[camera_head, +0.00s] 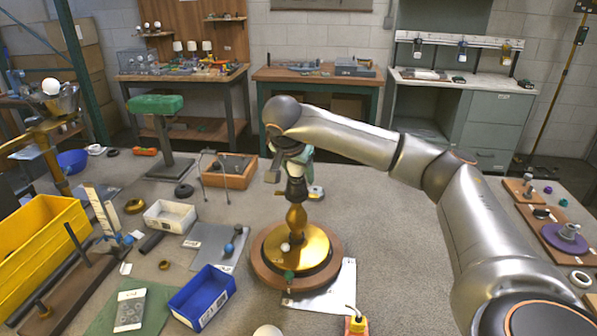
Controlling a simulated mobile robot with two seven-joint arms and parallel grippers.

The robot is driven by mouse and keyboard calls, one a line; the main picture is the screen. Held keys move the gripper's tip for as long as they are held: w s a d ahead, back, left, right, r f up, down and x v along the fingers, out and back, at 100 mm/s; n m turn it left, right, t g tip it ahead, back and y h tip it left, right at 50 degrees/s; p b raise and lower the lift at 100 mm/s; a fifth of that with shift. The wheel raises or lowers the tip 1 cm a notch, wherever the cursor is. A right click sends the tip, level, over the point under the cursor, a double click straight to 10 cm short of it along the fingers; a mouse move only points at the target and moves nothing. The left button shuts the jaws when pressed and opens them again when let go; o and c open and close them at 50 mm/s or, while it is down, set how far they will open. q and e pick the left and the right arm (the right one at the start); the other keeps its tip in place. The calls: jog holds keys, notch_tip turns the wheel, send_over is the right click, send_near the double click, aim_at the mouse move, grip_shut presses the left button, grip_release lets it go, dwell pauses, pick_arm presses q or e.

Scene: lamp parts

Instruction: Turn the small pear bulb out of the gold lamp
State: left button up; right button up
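The gold lamp (296,219) stands upright near the middle of the table on a round gold and wood base (265,277). A dark socket shows at the top of its stem. My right arm reaches in from the right, and my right gripper (292,168) points down at the top of the lamp, right over the socket. Whether the fingers are closed on anything is not clear. My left gripper is not in view.
A wooden tray (229,180) stands behind the lamp to the left. A blue bin (203,298), a white bin (169,216) and a yellow crate (40,246) stand on the left. A purple disc (563,240) lies at the far right. Table room right of the lamp is clear under my arm.

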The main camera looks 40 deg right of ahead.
jog(key=c, duration=0.6)
jog(key=o, duration=1.1)
jog(key=shift+o, duration=0.2)
jog(key=shift+r, duration=0.1)
